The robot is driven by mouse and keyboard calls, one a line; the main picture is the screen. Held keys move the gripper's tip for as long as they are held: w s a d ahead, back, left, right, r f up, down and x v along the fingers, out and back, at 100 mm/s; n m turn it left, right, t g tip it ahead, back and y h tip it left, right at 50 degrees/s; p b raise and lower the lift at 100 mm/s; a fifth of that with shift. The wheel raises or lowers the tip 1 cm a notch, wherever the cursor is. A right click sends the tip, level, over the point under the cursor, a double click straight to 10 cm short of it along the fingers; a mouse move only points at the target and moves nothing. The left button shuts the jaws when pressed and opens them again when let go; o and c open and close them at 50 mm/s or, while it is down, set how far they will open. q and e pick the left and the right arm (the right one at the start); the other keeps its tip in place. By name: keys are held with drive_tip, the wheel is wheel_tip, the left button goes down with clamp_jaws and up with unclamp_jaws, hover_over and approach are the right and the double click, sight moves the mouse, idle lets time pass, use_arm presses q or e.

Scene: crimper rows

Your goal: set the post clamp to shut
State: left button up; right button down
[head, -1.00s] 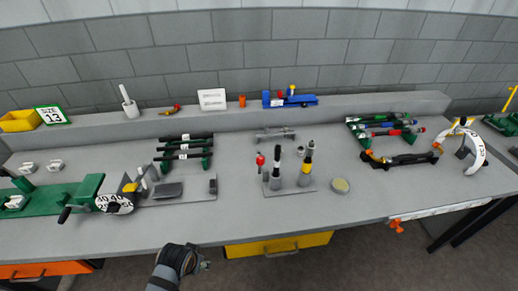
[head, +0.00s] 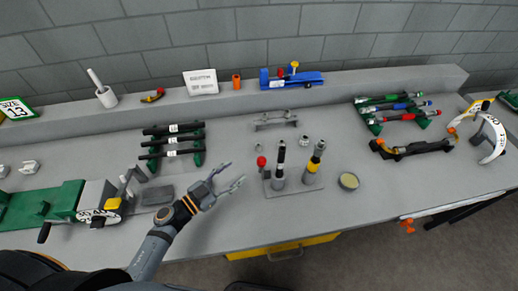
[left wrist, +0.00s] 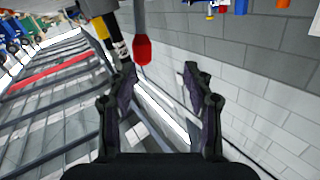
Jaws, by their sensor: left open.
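A small grey base plate (head: 290,190) on the bench carries two upright posts: a dark one with a white band (head: 280,165) and one with a yellow band (head: 314,163). A lever with a red knob (head: 261,161) stands at the left of the dark post; it appears to be the post clamp's handle. My left gripper (head: 237,172) is open and empty, a little left of the red knob and apart from it. In the left wrist view the red knob (left wrist: 142,51) shows just beyond the open fingers (left wrist: 160,85). The right gripper does not show.
A rack of black bars (head: 172,142) is behind my left gripper to the left. A green machine (head: 45,205) stands at far left. The bench front between is clear.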

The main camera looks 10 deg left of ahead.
sight(258, 165)
use_arm(q)
drive_tip(key=shift+m+g+h, duration=0.4)
drive_tip(key=shift+g+h, duration=0.1)
drive_tip(key=shift+h, duration=0.1)
drive_tip(key=x, duration=0.3)
drive_tip(key=s+d+p+x, duration=0.1)
drive_tip(key=x, duration=0.2)
drive_tip(key=p+x, duration=0.1)
drive_tip(key=x, duration=0.2)
drive_tip(key=shift+s+d+f, duration=0.1)
drive_tip(key=shift+s+d, duration=0.1)
drive_tip(key=shift+s, duration=0.05)
drive_tip(key=shift+w+d+f, duration=0.1)
drive_tip(key=shift+w+d, duration=0.35)
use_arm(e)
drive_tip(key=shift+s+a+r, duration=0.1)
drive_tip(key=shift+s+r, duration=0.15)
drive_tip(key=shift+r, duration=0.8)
use_arm(q)
clamp_jaws()
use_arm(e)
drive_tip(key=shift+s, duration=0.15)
